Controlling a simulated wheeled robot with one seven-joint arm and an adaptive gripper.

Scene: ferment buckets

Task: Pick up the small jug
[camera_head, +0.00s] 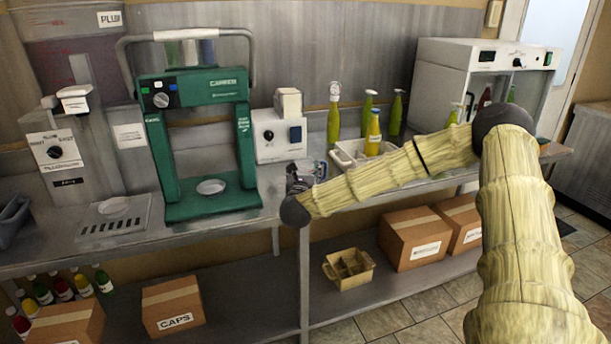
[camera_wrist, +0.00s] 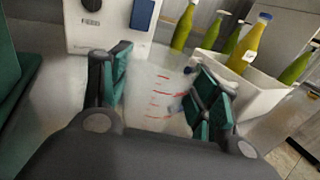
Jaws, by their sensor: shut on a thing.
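The small jug (camera_wrist: 150,92) is clear, with red measuring marks, and stands between the two fingers of my gripper (camera_wrist: 160,95) in the wrist view. The fingers are dark with green pads, one on each side of the jug, and shut on it. In the head view my gripper (camera_head: 298,178) is over the steel counter, and only a small see-through part of the jug (camera_head: 318,169) shows beside it. The palm hides the jug's near lower part in the wrist view. I cannot tell whether the jug touches the counter.
A white control box (camera_head: 279,138) stands just behind the jug. A green machine (camera_head: 161,150) stands to the left. Boxes and a divided tan crate (camera_head: 365,277) sit on the lower shelf.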

